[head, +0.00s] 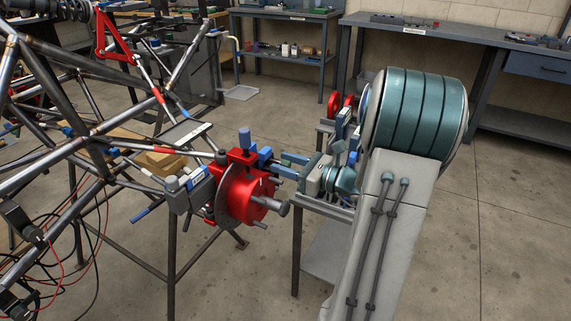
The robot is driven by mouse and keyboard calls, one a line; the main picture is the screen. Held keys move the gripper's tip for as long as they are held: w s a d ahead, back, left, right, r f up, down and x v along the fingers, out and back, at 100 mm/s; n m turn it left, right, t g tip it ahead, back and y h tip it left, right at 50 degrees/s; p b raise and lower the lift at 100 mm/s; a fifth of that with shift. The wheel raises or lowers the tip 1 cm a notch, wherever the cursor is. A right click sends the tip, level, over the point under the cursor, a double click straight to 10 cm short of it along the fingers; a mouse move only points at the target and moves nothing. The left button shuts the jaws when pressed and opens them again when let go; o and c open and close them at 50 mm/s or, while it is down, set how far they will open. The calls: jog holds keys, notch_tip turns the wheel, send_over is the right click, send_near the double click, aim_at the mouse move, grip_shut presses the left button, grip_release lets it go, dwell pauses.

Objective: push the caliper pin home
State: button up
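A red hub and caliper assembly (252,195) with a dark brake disc (229,197) sits at the end of the tube chassis (60,165). A blue-capped upright pin (244,139) stands at its top, and a grey pin (277,207) sticks out from its right face. I cannot tell which of these is the caliper pin, or how deep either sits. My gripper (286,166) appears just right of the assembly, in front of my pale and teal wrist. Its fingertips are small and crowded by blue parts, so I cannot tell open from shut, or whether they touch anything.
A small stand (325,209) with red and blue items is behind my wrist, partly hidden by my arm. Workbenches (450,36) line the back wall. Loose cables (65,275) hang at lower left. The floor (500,230) at right is clear.

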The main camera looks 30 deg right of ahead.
jog(key=p+v, duration=0.2)
jog(key=v, duration=1.1)
jog(key=shift+s+d, duration=0.2)
jog(key=shift+s, duration=0.1)
jog(key=c, duration=0.7)
jog(key=shift+s+d+n, duration=0.1)
jog(key=shift+n, duration=0.3)
grip_shut()
jog(key=s+d+n+p, duration=0.2)
jog(key=s+n, duration=0.1)
jog(key=n, duration=1.4)
jog(key=x, duration=1.3)
jog(key=shift+w+a, duration=0.2)
jog(key=shift+a, duration=0.05)
